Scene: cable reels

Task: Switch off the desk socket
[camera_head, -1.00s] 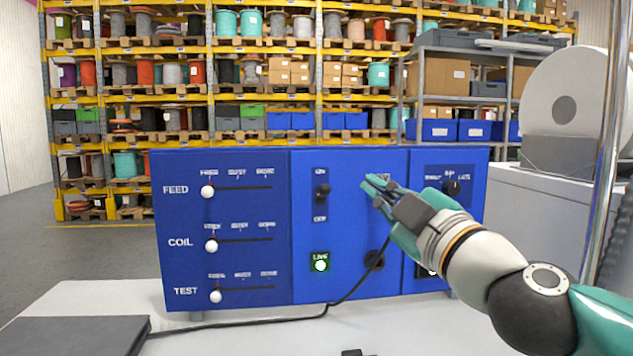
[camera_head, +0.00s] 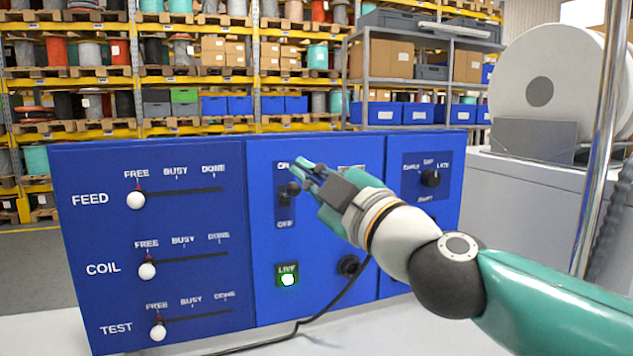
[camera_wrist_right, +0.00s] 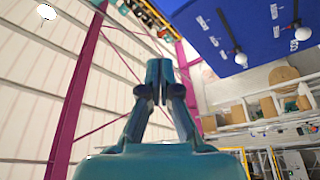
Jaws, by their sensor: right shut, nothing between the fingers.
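The desk socket (camera_head: 349,265) is a dark round outlet on the blue panel, with a black cable plugged in. Above it to the left is a dark switch (camera_head: 285,210) between the labels ON above and OFF below. Its round knob (camera_head: 293,188) sits toward the ON end. The green LIVE lamp (camera_head: 287,275) below is lit. My right gripper (camera_head: 302,170) is shut and empty, its tips in front of the panel just above and right of the knob; I cannot tell if they touch. Its closed fingers show in the right wrist view (camera_wrist_right: 157,75). My left gripper is not in view.
FEED, COIL and TEST sliders (camera_head: 147,271) are on the panel's left, all at FREE. A rotary knob (camera_head: 430,177) is on the right section. The black cable (camera_head: 335,299) runs down onto the pale desk. A chrome pole (camera_head: 597,150) stands at right.

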